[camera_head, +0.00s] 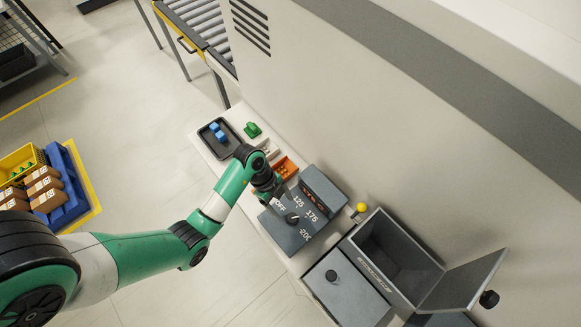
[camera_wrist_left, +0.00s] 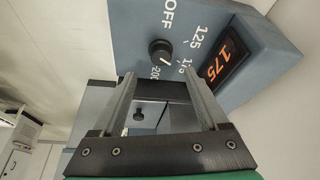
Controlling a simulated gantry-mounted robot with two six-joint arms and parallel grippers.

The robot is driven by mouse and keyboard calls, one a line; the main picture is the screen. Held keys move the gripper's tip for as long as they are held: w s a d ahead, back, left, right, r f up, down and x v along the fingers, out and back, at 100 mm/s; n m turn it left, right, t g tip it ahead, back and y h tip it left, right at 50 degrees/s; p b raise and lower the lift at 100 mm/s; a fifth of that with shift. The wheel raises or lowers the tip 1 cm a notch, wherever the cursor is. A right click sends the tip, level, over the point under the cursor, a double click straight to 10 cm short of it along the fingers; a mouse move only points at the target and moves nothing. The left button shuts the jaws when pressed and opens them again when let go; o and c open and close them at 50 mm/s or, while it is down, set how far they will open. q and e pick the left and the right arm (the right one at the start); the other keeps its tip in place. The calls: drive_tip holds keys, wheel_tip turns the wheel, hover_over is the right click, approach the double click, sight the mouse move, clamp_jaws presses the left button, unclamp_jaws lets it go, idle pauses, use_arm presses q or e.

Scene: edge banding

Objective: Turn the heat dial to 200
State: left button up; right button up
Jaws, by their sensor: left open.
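The heat dial is a black round knob (camera_head: 292,218) on a blue-grey control box (camera_head: 283,236) marked OFF, 125, 175 and 200. In the left wrist view, the dial (camera_wrist_left: 160,52) has a white pointer line slanting toward the 175 mark. The display (camera_wrist_left: 225,58) beside it reads 175 in orange. My left gripper (camera_wrist_left: 158,76) is open and empty, with its two fingers apart. In the head view, my left gripper (camera_head: 276,197) hangs over the box near the OFF mark, close to the dial. Contact with the dial cannot be made out. My right gripper is not in view.
A grey bin with an open lid (camera_head: 470,275) and a yellow ball knob (camera_head: 361,207) stand to the right. An orange tray (camera_head: 287,167), a green object (camera_head: 253,130) and a dark tray (camera_head: 231,144) with blue pieces lie behind the arm. A wall panel borders the bench.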

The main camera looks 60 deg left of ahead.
sight(292, 217)
use_arm(q)
drive_tip(key=b+x, duration=0.1)
drive_tip(key=x, duration=0.7)
drive_tip(key=shift+w, duration=0.1)
drive_tip(key=shift+r, duration=0.1)
clamp_jaws()
